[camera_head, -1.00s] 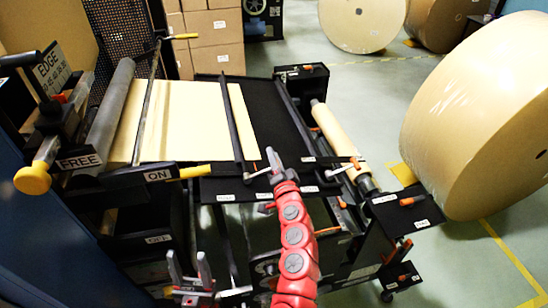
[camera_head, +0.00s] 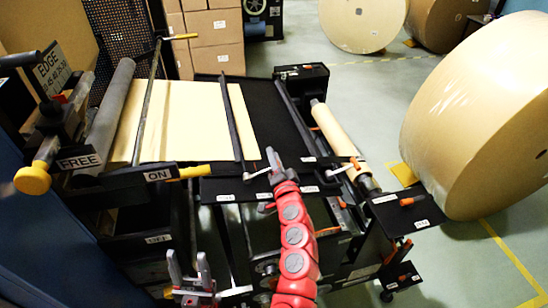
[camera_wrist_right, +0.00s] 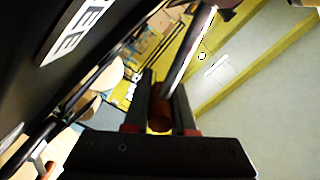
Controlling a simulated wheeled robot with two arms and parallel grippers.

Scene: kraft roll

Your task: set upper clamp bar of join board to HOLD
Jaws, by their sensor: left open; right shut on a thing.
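The join board (camera_head: 277,142) is a dark panel with cream paper (camera_head: 185,110) over its left part. A dark clamp bar (camera_head: 232,117) runs across it near the paper's right edge, with a short metal lever (camera_head: 254,175) at its near end. My right gripper (camera_head: 271,163), on the red arm, is at this lever's free end. In the right wrist view its fingers are shut on a brownish-orange lever knob (camera_wrist_right: 160,108). Small white labels (camera_head: 226,198) sit below the lever; their text is unreadable. My left gripper (camera_head: 188,279) is open and empty at the bottom left, below the board.
A second lever with an orange knob (camera_head: 354,164) sits to the right, beside a paper-wrapped roller (camera_head: 335,137). A yellow handle (camera_head: 194,172) by an ON label and a yellow knob (camera_head: 32,180) by a FREE label are at left. A large kraft roll (camera_head: 480,115) stands at right.

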